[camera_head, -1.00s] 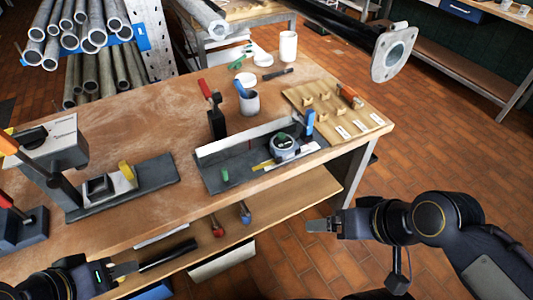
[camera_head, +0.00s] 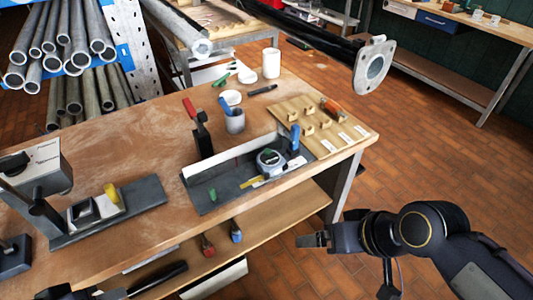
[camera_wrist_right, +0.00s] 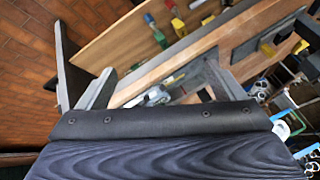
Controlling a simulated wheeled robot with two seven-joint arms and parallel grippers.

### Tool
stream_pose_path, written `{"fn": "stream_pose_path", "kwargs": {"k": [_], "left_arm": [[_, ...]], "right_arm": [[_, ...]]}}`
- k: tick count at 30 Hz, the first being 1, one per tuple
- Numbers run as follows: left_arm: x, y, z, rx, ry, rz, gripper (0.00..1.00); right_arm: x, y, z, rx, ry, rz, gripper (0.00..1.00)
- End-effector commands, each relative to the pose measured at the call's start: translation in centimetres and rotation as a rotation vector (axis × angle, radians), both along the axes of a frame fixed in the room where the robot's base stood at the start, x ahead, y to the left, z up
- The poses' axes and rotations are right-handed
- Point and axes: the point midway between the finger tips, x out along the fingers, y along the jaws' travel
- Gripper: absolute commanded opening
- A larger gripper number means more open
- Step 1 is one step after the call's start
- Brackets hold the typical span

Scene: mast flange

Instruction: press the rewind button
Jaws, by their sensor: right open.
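The round grey tape measure (camera_head: 270,163) sits in the shallow grey tray (camera_head: 222,190) on the workbench. A small green button (camera_head: 268,153) shows on its top, and a yellow tape end (camera_head: 250,182) sticks out toward the lower left. My right gripper (camera_head: 312,240) is in front of the bench's right end, apart from the tape measure and lower in the picture. In the right wrist view its jaws (camera_wrist_right: 158,82) are apart with nothing between them. My left gripper (camera_head: 108,292) is partly cut off at the bottom left edge, and its jaws are unclear.
A blue-handled tool (camera_head: 294,138) stands by the tray. A wooden board (camera_head: 320,126) with blocks and labels lies to its right. A grey cup (camera_head: 235,121) and a red-handled clamp (camera_head: 200,130) stand behind. A flanged mast (camera_head: 373,65) overhangs the back right.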

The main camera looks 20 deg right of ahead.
Motion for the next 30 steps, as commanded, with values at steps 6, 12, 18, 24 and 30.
{"fn": "stream_pose_path", "kwargs": {"k": [6, 12, 18, 24, 30], "left_arm": [[0.00, 0.00, 0.00, 0.000, 0.000, 0.000, 0.36], [0.00, 0.00, 0.00, 0.000, 0.000, 0.000, 0.36], [0.00, 0.00, 0.00, 0.000, 0.000, 0.000, 0.36], [0.00, 0.00, 0.00, 0.000, 0.000, 0.000, 0.36], [0.00, 0.00, 0.00, 0.000, 0.000, 0.000, 0.36]], "right_arm": [[0.00, 0.00, 0.00, 0.000, 0.000, 0.000, 0.89], [0.00, 0.00, 0.00, 0.000, 0.000, 0.000, 0.89], [0.00, 0.00, 0.00, 0.000, 0.000, 0.000, 0.63], [0.00, 0.00, 0.00, 0.000, 0.000, 0.000, 0.37], [0.00, 0.00, 0.00, 0.000, 0.000, 0.000, 0.11]]}}
